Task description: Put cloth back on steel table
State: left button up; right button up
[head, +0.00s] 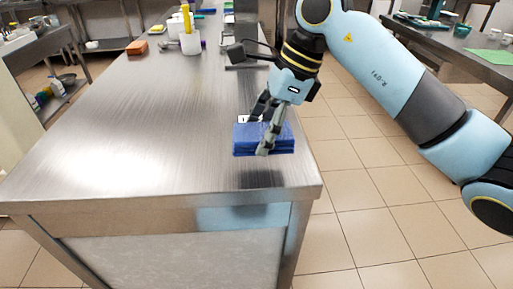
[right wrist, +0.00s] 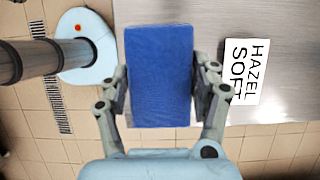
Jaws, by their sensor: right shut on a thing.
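A folded blue cloth (head: 263,140) is held over the near right corner of the steel table (head: 140,120). My right gripper (head: 265,128) is shut on it, with one finger on each side. In the right wrist view the cloth (right wrist: 160,70) fills the space between the two fingers (right wrist: 160,85). A dark reflection shows on the tabletop just below the cloth, and the cloth looks slightly above the surface. My left gripper is not in view.
A white card reading HAZEL SOFT (right wrist: 246,70) lies on the table beside the cloth. The table's near left area is clear.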

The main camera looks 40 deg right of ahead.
aim_at(257, 162)
jog(key=shift+w+a+f, duration=0.4)
jog(key=shift+w, duration=0.05)
jog(key=shift+f, duration=1.95)
jog(key=shift+f, duration=0.2)
jog(key=o, duration=1.2)
jog(key=shift+c, duration=0.2)
jog(key=shift+r, duration=0.15)
jog(key=v, duration=1.2)
jog(key=shift+r, duration=0.1)
